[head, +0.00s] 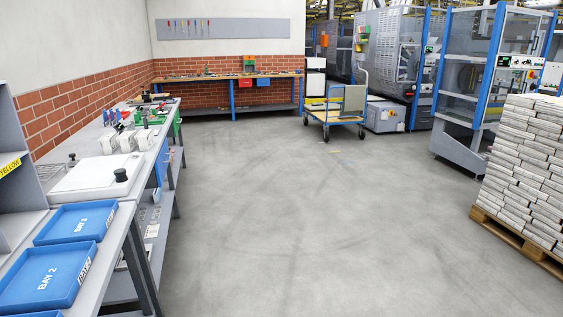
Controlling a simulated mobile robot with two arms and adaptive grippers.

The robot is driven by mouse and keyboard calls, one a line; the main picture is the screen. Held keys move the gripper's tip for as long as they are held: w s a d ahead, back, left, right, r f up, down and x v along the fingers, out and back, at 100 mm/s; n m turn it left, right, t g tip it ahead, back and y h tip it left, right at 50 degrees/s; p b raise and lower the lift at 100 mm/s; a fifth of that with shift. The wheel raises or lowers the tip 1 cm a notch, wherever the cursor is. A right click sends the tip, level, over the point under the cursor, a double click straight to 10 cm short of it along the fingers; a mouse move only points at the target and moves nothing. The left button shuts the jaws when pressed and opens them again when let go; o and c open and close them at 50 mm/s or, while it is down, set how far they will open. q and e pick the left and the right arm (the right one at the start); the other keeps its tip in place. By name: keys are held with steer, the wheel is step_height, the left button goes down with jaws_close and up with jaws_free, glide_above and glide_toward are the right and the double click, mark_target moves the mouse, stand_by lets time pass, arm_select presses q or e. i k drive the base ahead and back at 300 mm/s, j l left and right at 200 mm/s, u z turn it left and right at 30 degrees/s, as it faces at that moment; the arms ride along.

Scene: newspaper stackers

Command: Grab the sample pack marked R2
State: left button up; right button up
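No R2 marking is readable in the head view. Neither of my grippers is in view.
Blue trays marked BAY 2 (45,277) and BAY 3 (78,222) lie on the near left bench. A trolley (335,113) stands near the back workbench (215,80). Stacked bundles (525,160) sit on a pallet (515,238) at right. The middle floor is clear.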

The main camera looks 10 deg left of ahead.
mark_target(145, 138)
steer(key=i+u, duration=0.25)
steer(key=i, duration=0.35)
steer(key=i+l+u, duration=0.1)
steer(key=i+u, duration=0.15)
steer(key=i, duration=0.35)
steer(key=i+l+u, duration=0.2)
steer(key=i, duration=0.4)
steer(key=i+u, duration=0.1)
steer(key=i, duration=0.8)
steer(key=i+l+u, duration=0.15)
steer(key=i, duration=0.7)
steer(key=i+j+u, duration=0.15)
steer(key=i+u, duration=0.7)
steer(key=i+l+u, duration=0.1)
steer(key=i+u, duration=0.35)
steer(key=k, duration=0.1)
